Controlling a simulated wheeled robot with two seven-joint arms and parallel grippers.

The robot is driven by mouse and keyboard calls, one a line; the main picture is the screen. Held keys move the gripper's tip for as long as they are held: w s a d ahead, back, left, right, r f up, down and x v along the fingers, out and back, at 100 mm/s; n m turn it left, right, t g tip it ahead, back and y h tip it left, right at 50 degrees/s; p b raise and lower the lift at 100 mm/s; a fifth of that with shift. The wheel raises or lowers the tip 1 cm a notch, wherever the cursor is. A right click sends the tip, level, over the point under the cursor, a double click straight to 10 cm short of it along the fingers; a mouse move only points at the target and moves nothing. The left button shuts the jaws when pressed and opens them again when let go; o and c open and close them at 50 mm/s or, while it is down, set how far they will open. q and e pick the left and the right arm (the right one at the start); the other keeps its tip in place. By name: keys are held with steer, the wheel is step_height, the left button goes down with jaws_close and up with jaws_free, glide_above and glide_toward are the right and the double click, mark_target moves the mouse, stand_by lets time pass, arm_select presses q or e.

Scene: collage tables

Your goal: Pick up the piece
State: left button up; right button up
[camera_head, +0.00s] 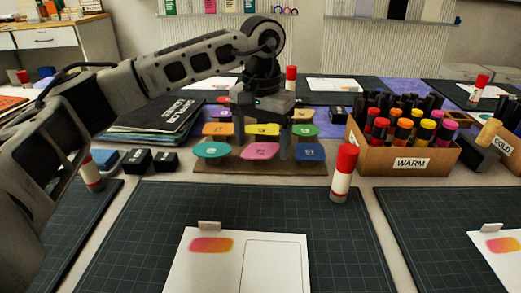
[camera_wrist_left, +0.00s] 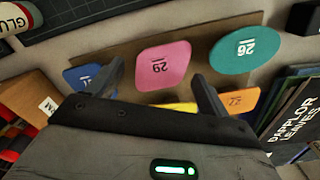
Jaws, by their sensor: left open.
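Several coloured numbered pieces lie in rows on a brown board (camera_head: 225,167). The front row has a teal oval (camera_head: 212,150), a pink piece (camera_head: 260,151) and a blue piece (camera_head: 308,153). Behind are orange (camera_head: 218,129), yellow (camera_head: 262,130) and green (camera_head: 304,130) ones. My left gripper (camera_head: 262,143) is open and points down over the board, holding nothing. In the left wrist view its fingers (camera_wrist_left: 156,74) appear on either side of the pink piece (camera_wrist_left: 163,60); I cannot tell their height above it. My right gripper is not in view.
A cardboard box marked WARM (camera_head: 412,162) with several markers stands at right. A glue stick (camera_head: 343,174) stands on the dark cutting mat (camera_head: 345,245), near a white sheet (camera_head: 225,265). Dark folders (camera_head: 160,117) and black blocks (camera_head: 138,159) lie left of the board.

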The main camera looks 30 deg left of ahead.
arm_select(q)
steer(key=shift+f, duration=0.1)
steer(key=c, duration=0.8)
steer(key=shift+o, duration=0.2)
